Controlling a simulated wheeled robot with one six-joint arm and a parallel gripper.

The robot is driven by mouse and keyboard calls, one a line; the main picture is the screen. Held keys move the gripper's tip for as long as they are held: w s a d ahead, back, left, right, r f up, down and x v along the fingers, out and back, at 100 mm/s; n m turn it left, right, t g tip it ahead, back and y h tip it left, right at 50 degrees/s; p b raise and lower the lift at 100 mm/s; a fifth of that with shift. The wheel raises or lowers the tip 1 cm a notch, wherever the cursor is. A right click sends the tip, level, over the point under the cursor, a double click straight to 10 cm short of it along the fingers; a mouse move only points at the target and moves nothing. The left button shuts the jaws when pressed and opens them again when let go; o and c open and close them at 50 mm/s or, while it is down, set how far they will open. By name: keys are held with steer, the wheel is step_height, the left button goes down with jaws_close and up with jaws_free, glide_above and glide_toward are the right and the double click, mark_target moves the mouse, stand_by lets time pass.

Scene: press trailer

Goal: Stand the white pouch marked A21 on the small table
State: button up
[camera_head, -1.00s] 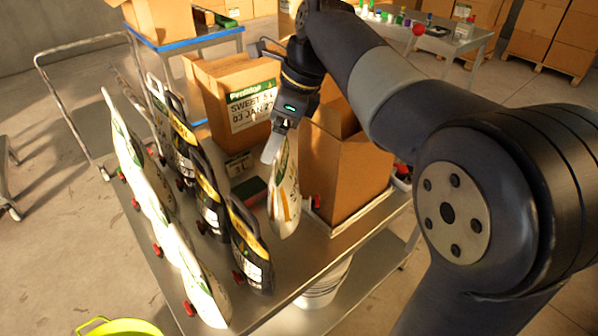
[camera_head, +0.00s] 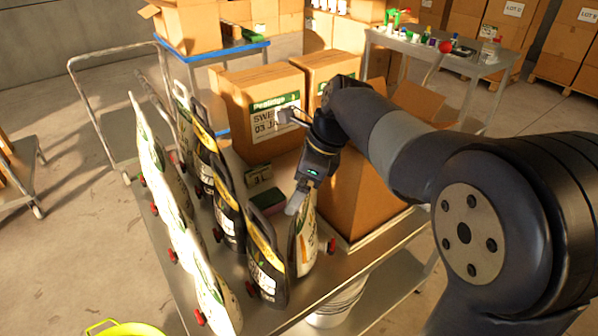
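My gripper (camera_head: 297,201) points down at the near part of a steel tabletop (camera_head: 183,292). It appears shut on the upper part of a white pouch (camera_head: 305,243) with a green and orange print and a red cap. The pouch hangs or stands roughly upright, close beside the nearest black pouch (camera_head: 267,268); whether its base touches the steel top is unclear. No A21 marking is legible on it. Other white pouches (camera_head: 215,300) stand in a row at the left. Which table is the small one is unclear; a blue-edged table (camera_head: 232,48) stands behind.
Several black pouches stand between the white row and my gripper. An open carton (camera_head: 362,195) is just right of the held pouch, a labelled carton (camera_head: 255,95) behind. A green-and-red block (camera_head: 262,204) lies between. A cluttered steel table (camera_head: 480,68) stands back right.

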steer(key=shift+f, duration=0.65)
steer(key=o, duration=1.8)
steer(key=shift+f, duration=0.15)
steer(key=shift+c, duration=0.2)
steer(key=v, duration=1.2)
steer(key=shift+s, duration=0.1)
